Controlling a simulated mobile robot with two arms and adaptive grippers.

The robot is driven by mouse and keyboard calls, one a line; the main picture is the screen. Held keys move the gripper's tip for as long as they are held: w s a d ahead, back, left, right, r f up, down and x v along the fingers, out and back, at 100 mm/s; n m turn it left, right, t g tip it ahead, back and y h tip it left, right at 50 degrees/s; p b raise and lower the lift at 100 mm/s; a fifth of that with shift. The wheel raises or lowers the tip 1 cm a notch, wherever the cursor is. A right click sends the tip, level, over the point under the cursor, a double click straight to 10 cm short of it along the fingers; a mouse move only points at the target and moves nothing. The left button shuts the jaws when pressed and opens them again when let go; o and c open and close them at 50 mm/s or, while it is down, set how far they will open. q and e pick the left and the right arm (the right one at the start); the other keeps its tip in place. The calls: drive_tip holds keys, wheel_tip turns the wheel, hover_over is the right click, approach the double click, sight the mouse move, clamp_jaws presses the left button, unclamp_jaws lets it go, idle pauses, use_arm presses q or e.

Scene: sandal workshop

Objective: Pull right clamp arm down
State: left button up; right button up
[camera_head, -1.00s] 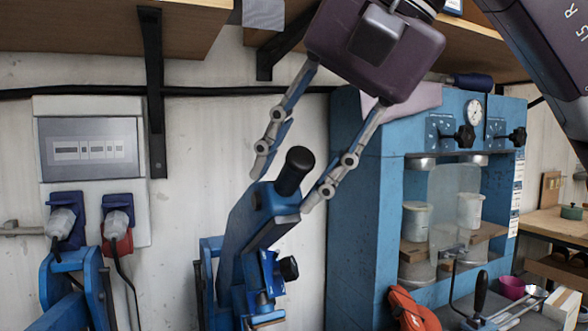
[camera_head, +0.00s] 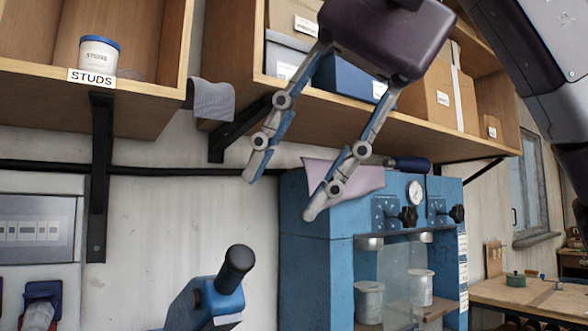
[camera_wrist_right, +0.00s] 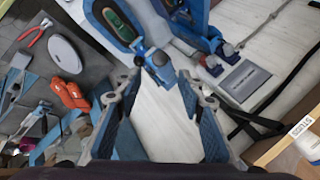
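The right clamp arm (camera_head: 207,300) is blue with a black knob (camera_head: 236,268) on its raised end. It stands at the bottom of the head view, and its lower part is cut off by the frame edge. My right gripper (camera_head: 281,197) is open and empty, above and to the right of the knob, with a clear gap. Its two fingers point down and to the left. In the right wrist view, the open fingers (camera_wrist_right: 160,80) frame a bare pale surface, with blue clamp parts (camera_wrist_right: 158,65) beyond the tips. My left gripper is not in view.
A blue press (camera_head: 318,255) with a gauge stands to the right of the clamp. Wooden shelves (camera_head: 390,118) with boxes hang above, close to my gripper. A black bracket (camera_head: 98,180) and an electrical panel (camera_head: 38,230) are at the left. The wall between is bare.

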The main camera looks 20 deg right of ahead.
drive_tip(key=shift+c, duration=0.3)
drive_tip(key=shift+w+r, duration=0.1)
drive_tip(key=shift+c, duration=1.3)
drive_tip(key=shift+n+g, duration=0.6)
drive_tip(key=shift+g, duration=0.3)
drive_tip(key=w+r+p, duration=0.1)
drive_tip(key=p, duration=0.2)
drive_tip(key=w+r+p, duration=0.1)
drive_tip(key=w+p, duration=0.1)
drive_tip(key=p, duration=0.1)
drive_tip(key=w+r+p, duration=0.1)
drive_tip(key=p, duration=0.2)
drive_tip(key=shift+w+d+r, duration=0.3)
drive_tip(key=shift+w+r, duration=0.05)
drive_tip(key=shift+r, duration=0.05)
clamp_jaws()
drive_tip(key=w+d+r+n+g+p, duration=0.1)
drive_tip(key=w+n+g+p, duration=0.35)
drive_tip(key=p, duration=0.75)
drive_tip(key=shift+m+t, duration=0.55)
drive_tip(key=shift+m, duration=0.3)
drive_tip(key=x, duration=0.4)
drive_tip(key=b+x, duration=0.1)
drive_tip(key=x, duration=0.7)
drive_tip(key=shift+s+d+f, duration=0.1)
drive_tip(key=shift+s+f, duration=0.2)
drive_tip(key=shift+f, duration=0.3)
